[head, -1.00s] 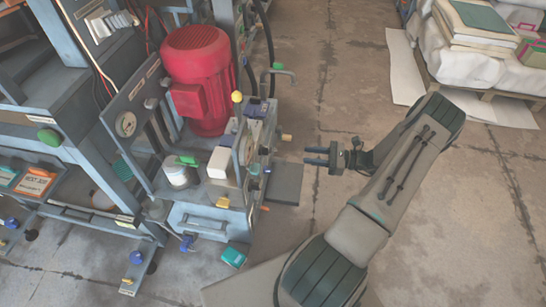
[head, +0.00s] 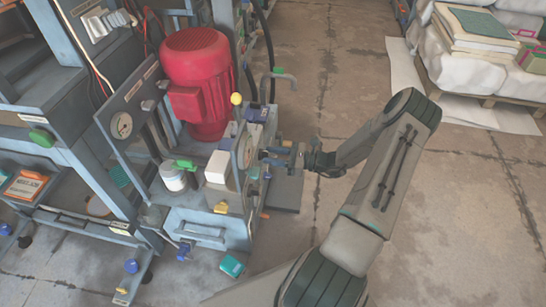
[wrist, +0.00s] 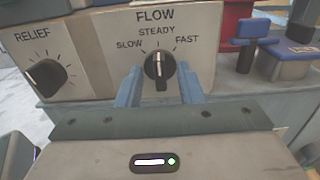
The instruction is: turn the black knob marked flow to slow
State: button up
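The black flow knob (wrist: 158,66) is on a pale panel (wrist: 205,42) labelled FLOW in the wrist view. Its marks read SLOW at left, STEADY at top and FAST at right. The white pointer line stands about upright, towards STEADY. My gripper (wrist: 160,72) is open, one finger on each side of the knob, with small gaps showing; whether the tips reach past its face I cannot tell. In the head view my gripper (head: 272,156) is at the right side of the press unit (head: 208,222), and the flow knob cannot be made out.
A second black knob marked RELIEF (wrist: 45,76) sits left of the flow knob. Blue-handled parts (wrist: 255,38) stand to the right. A red motor (head: 197,80) and a yellow ball-topped lever (head: 236,99) rise above the unit.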

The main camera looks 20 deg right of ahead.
grip_shut()
jog(key=shift+n, duration=0.3)
jog(key=n+p, duration=0.1)
jog(key=n, duration=0.7)
jog(key=shift+s+a, duration=0.1)
dwell(0.3)
jog(key=shift+f+n, duration=0.1)
jog(key=shift+n, duration=0.2)
grip_release()
